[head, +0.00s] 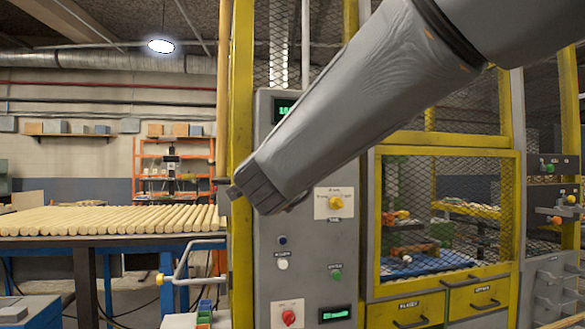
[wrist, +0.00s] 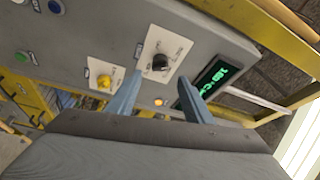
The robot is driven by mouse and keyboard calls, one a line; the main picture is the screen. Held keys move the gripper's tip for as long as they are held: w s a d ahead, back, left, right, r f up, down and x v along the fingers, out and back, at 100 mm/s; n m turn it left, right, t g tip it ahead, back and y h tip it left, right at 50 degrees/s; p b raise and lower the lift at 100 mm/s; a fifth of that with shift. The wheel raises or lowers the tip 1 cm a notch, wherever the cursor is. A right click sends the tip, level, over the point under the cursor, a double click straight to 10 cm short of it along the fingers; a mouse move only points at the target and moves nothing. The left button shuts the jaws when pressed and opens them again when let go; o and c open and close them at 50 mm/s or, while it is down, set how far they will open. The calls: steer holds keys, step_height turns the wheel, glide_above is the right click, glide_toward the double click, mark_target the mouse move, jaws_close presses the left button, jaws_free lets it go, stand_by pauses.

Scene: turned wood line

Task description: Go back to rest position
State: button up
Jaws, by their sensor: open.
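My gripper (wrist: 159,78) is open and empty in the wrist view, its two blue-grey fingers spread in front of the grey control panel (wrist: 95,35). A black knob (wrist: 160,62) on a white plate shows between and beyond the fingertips; I cannot tell how far off it is. A yellow knob (wrist: 104,81) is left of the fingers, and a lit green display (wrist: 217,78) is to the right. In the head view my arm reaches from the upper right down across the panel (head: 268,225) and hides part of it. The fingers are not clear there.
A yellow-framed mesh enclosure (head: 450,140) stands right of the panel, with yellow drawers (head: 408,312) below. A table of wooden rods (head: 110,220) is at left, near a bent metal handle (head: 180,262). The panel also carries a red knob (head: 289,317) and several buttons.

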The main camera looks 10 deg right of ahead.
stand_by(0.3)
steer(key=s+a+f+n+g+y, duration=0.1)
steer(key=a+f+n+g+y, duration=0.2)
steer(key=f, duration=0.6)
steer(key=s+f+n+g+y, duration=0.1)
steer(key=f+n+y, duration=0.1)
steer(key=f+n, duration=0.55)
steer(key=s+a+f+n+g+y, duration=0.1)
steer(key=a+f+n+g+y, duration=0.15)
steer(key=f, duration=0.75)
steer(key=s+d+f+n+g, duration=0.2)
steer(key=s+f+g, duration=0.1)
steer(key=s+f, duration=0.3)
steer(key=s+d+f+n+g, duration=0.2)
steer(key=s+f+g, duration=0.2)
steer(key=s+f, duration=0.3)
steer(key=s+d+f+n+g+p, duration=0.1)
steer(key=s+f, duration=0.5)
steer(key=s, duration=0.6)
steer(key=d+n+g, duration=0.1)
steer(key=d+g, duration=0.1)
steer(key=g, duration=0.1)
steer(key=shift+f+n, duration=0.25)
steer(key=shift+n, duration=0.15)
steer(key=shift+d, duration=0.1)
